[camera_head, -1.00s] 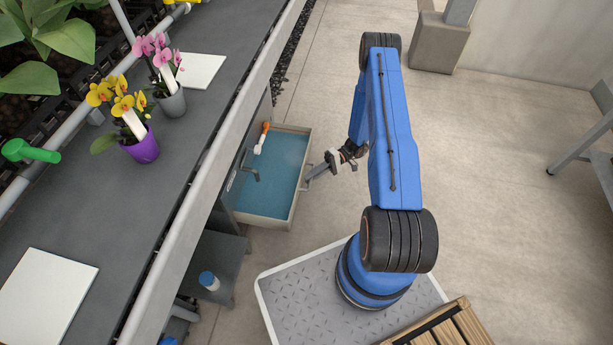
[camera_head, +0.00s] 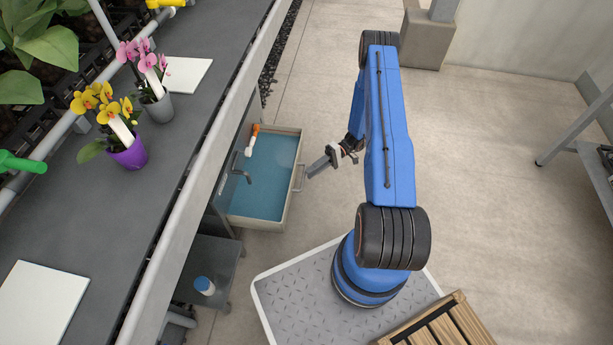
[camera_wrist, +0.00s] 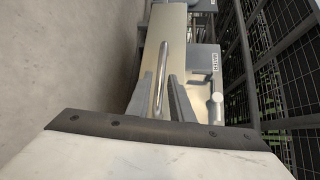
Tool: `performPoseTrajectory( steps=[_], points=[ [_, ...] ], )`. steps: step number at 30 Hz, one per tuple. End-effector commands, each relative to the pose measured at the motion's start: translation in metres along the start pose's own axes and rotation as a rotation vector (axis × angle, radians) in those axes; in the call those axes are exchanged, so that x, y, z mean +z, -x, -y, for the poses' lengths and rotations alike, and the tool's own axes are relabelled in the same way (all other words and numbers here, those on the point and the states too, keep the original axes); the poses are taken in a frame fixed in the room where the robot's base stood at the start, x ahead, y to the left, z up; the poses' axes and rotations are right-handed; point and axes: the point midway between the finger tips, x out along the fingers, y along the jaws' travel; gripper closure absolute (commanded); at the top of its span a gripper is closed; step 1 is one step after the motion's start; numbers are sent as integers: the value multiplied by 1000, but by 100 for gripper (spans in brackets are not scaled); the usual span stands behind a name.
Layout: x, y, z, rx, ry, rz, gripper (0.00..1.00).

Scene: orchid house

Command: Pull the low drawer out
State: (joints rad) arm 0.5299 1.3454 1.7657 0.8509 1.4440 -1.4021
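The low drawer (camera_head: 258,224) stands pulled out from under the bench, with its blue-lined inside showing. Its metal bar handle (camera_head: 299,178) is on the front face, towards my arm. The cream drawer front (camera_wrist: 166,25) lies beyond.
An orange-and-white tool (camera_head: 252,141) lies in the drawer. A wooden crate (camera_head: 440,330) stands at the lower right.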

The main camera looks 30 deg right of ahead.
Motion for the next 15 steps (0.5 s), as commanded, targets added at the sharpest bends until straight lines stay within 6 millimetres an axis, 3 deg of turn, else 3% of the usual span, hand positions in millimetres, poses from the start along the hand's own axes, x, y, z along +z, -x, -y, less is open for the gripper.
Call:
performPoseTrajectory(
  steps=[15],
  points=[
    [1,101,-1,0,0,-3,80]
  ],
)
